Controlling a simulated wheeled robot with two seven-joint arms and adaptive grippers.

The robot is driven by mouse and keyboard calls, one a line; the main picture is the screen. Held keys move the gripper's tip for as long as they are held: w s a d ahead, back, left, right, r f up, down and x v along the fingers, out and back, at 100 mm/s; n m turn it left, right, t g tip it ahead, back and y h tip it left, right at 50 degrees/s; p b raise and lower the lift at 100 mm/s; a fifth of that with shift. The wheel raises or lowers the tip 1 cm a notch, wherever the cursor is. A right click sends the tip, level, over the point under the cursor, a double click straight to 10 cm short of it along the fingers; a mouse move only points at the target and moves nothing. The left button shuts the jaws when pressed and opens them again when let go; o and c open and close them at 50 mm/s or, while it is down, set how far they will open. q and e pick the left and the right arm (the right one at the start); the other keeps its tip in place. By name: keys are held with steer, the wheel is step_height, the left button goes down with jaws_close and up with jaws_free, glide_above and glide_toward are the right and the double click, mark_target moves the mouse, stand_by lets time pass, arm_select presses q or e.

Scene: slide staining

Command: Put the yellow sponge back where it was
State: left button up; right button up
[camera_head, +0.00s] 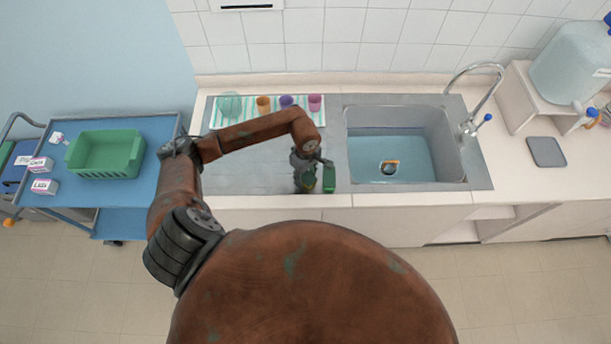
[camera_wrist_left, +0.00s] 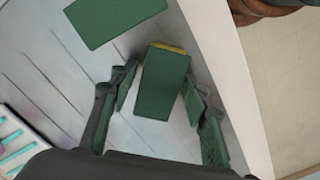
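The yellow sponge (camera_wrist_left: 163,86) has a green top, with a thin yellow edge showing in the left wrist view. It lies on the grey drainboard left of the sink. My left gripper (camera_head: 306,181) is over it, with the fingers apart on either side. Gaps show between the fingers and the sponge, so it is not gripped. In the head view the gripper mostly hides this sponge. A second block, all green (camera_head: 329,179), lies close by on the right. It also shows in the left wrist view (camera_wrist_left: 115,17). My right gripper is not in view.
Several coloured cups stand on a striped mat (camera_head: 242,121) behind my arm. A blue cart (camera_head: 133,195) with a green basket (camera_head: 105,154) stands left. A grey pad (camera_head: 546,152) lies on the right counter.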

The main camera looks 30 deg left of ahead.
mark_target(305, 175)
arm_select(q)
steer(key=shift+o, duration=0.3)
steer(key=shift+r+p, duration=0.25)
steer(key=shift+p, duration=0.05)
step_height(305, 175, up, 12)
steer(key=b, duration=0.3)
